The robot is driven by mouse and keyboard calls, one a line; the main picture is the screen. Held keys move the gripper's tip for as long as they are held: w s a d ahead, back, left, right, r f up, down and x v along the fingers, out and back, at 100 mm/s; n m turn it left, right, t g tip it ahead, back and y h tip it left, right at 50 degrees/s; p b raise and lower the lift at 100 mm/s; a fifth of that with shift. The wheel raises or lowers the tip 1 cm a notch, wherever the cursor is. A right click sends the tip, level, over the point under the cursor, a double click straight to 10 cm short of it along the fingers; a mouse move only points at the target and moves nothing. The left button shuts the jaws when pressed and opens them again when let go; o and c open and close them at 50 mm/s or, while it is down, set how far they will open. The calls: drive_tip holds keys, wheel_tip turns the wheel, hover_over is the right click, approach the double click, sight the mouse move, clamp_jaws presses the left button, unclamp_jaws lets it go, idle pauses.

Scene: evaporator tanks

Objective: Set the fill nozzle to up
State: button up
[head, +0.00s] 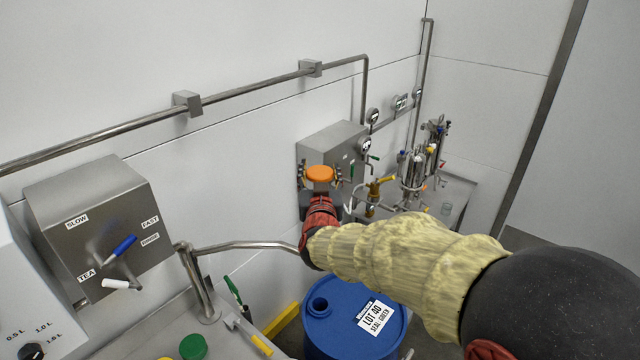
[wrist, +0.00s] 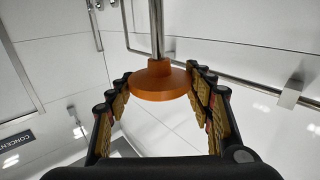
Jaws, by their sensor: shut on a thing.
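An orange flared piece (wrist: 158,84) sits on the end of a steel pipe (wrist: 156,25) in the wrist view. It looks like the end of the fill nozzle. My gripper (wrist: 160,75) is shut on it, with one padded finger at each side. In the head view the orange piece (head: 320,173) shows between the fingers of my gripper (head: 320,183), above the blue drum. A bent steel pipe (head: 245,246) runs from a post at the bench and disappears behind my wrist. Whether it joins the orange piece is hidden.
A steel control box (head: 100,225) with blue and white levers hangs at left. A blue drum (head: 328,335) stands below my wrist. A grey box (head: 340,140) and valves (head: 412,165) are behind my gripper. A wall pipe (head: 240,87) runs above.

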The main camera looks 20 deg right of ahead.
drive_tip(key=shift+r, duration=1.25)
drive_tip(key=o, duration=1.7)
drive_tip(key=shift+f, duration=0.25)
drive_tip(key=v, duration=1.2)
drive_tip(key=shift+f, duration=0.1)
